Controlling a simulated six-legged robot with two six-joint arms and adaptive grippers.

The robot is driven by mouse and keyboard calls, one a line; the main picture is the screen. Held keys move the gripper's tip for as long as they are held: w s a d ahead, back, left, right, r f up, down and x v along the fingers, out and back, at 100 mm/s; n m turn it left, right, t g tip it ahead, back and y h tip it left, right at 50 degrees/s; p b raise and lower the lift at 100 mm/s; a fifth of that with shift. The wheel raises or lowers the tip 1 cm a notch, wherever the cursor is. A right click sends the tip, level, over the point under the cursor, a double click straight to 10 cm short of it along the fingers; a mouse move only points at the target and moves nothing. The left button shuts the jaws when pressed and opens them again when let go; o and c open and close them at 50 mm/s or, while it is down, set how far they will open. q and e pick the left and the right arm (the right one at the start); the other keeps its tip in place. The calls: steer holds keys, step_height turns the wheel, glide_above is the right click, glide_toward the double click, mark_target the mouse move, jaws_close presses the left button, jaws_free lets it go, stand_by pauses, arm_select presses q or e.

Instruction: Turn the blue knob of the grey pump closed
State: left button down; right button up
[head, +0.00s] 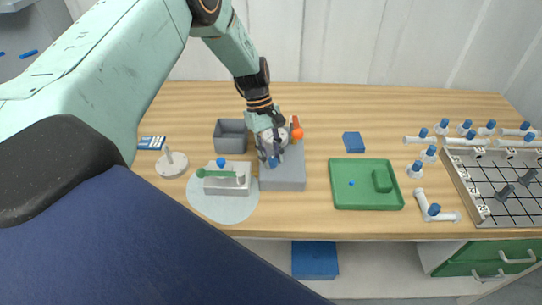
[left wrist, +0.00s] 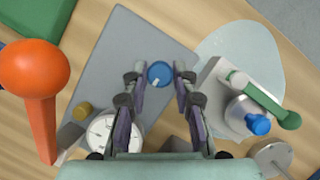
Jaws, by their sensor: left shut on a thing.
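The grey pump (head: 283,178) stands near the front middle of the table, and its flat grey body (left wrist: 130,60) fills the middle of the left wrist view. Its blue knob (left wrist: 159,73) is small and round with a pale mark on top; it also shows in the head view (head: 273,161). My left gripper (left wrist: 163,76) reaches down over the pump and is shut on the blue knob, with one finger on each side. The fingers partly hide the knob in the head view. A round white dial (left wrist: 101,132) sits on the pump. My right gripper is not in view.
An orange-knobbed lever (left wrist: 36,85) stands close beside the pump. A white block with a green lever (head: 226,185) sits on a round pale mat to the left. A grey bin (head: 231,145) is behind it. A green tray (head: 366,202) lies right, past some clear table.

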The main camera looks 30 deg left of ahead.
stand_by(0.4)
arm_select(q)
steer(key=c, duration=1.1)
jaws_free()
steer(key=shift+o, duration=0.2)
steer(key=v, duration=1.2)
steer(key=shift+d, duration=0.15)
